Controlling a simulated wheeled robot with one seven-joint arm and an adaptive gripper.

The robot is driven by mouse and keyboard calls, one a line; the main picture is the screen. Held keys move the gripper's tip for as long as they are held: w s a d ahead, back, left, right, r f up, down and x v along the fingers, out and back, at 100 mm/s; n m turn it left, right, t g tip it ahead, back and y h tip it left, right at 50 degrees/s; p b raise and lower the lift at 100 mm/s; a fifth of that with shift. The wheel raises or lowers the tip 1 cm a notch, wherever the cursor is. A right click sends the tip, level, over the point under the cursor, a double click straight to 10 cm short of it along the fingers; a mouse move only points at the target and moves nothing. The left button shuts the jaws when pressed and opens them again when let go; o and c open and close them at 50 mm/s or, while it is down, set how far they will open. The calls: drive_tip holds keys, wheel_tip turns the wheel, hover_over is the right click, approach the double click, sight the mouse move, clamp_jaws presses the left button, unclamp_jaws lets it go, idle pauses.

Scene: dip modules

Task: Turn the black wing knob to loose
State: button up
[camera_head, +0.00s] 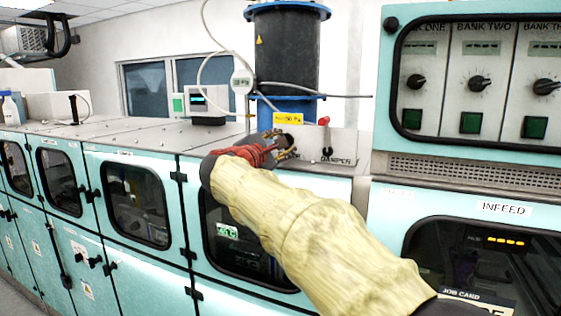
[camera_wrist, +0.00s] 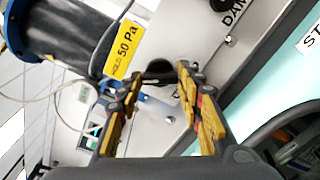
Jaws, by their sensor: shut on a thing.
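The black wing knob (camera_wrist: 158,70) shows between my fingertips in the wrist view, just beside the yellow "HOLD 50 Pa" label (camera_wrist: 124,46). My gripper (camera_wrist: 157,76) has a yellow-padded finger on either side of it and is shut on it. Fingers and shadow hide part of the knob, so its exact angle is unclear. In the head view my gripper (camera_head: 286,146) is at the panel top below the blue-based black duct (camera_head: 286,55), and it hides the knob there.
A red-tipped lever (camera_head: 324,122) stands right of my gripper by the "DAMPER" lettering. A grey hose (camera_head: 330,96) and a small round gauge (camera_head: 242,82) are close behind. A tall teal cabinet (camera_head: 385,120) rises at the right. The grey counter (camera_head: 130,132) to the left is mostly clear.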

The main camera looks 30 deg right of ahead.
drive_tip(key=m+b, duration=0.4)
drive_tip(key=b, duration=0.1)
drive_tip(key=m+b, duration=0.2)
drive_tip(key=shift+f+b, duration=0.35)
drive_tip(key=shift+b, duration=0.05)
drive_tip(key=m+b, duration=0.3)
drive_tip(key=shift+m, duration=0.4)
drive_tip(key=shift+r+m+b, duration=0.1)
drive_tip(key=shift+m+b, duration=1)
drive_tip(key=shift+b, duration=0.05)
drive_tip(key=o, duration=1.2)
drive_tip(key=shift+r, duration=0.1)
drive_tip(key=shift+c, duration=0.2)
drive_tip(key=shift+a, duration=0.1)
drive_tip(key=v, duration=1.1)
drive_tip(key=shift+s+a, duration=0.3)
